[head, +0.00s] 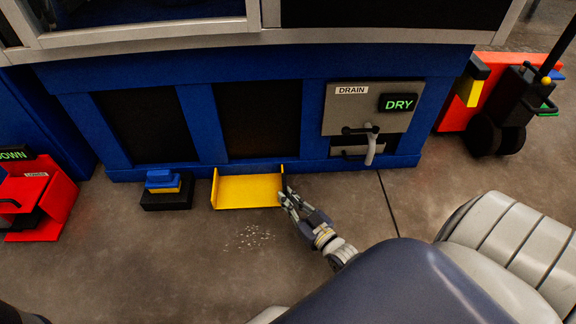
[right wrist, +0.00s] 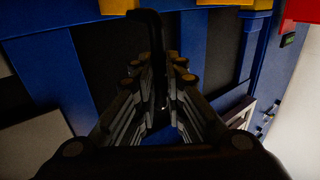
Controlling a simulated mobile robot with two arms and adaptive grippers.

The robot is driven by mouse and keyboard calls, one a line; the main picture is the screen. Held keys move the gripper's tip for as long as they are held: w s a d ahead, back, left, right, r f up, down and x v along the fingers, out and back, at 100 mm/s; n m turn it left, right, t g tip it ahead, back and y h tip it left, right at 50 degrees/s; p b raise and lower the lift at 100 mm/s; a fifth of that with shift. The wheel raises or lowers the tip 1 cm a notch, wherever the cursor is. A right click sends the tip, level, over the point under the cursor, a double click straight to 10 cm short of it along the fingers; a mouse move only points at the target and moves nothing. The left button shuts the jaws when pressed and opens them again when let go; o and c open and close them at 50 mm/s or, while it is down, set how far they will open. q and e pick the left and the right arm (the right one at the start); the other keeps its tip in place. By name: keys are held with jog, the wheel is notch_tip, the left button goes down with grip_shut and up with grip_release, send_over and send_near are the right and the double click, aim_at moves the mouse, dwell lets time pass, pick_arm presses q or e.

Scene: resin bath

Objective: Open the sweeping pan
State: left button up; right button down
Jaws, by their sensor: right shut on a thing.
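The yellow sweeping pan (head: 248,190) lies on the floor against the foot of the blue machine, with low walls standing up at its left and right ends. My right gripper (head: 286,193) is at the pan's right end, low near the floor. In the right wrist view my right gripper (right wrist: 158,75) is shut on a black bent bar (right wrist: 152,35), which seems to be the pan's handle. A yellow edge (right wrist: 116,6) shows at the top of that view. The fingers hide part of the bar. My left gripper is not in view.
Pale grains (head: 250,237) lie on the floor in front of the pan. A black base with a blue and yellow block (head: 165,183) stands left of it. The grey drain panel (head: 345,112) with a "DRY" display is at right. A red unit (head: 45,190) stands far left.

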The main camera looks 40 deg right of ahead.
jog(key=c, duration=1.7)
grip_release()
jog(key=shift+o, duration=0.2)
jog(key=s, duration=1.2)
jog(key=shift+d, duration=0.25)
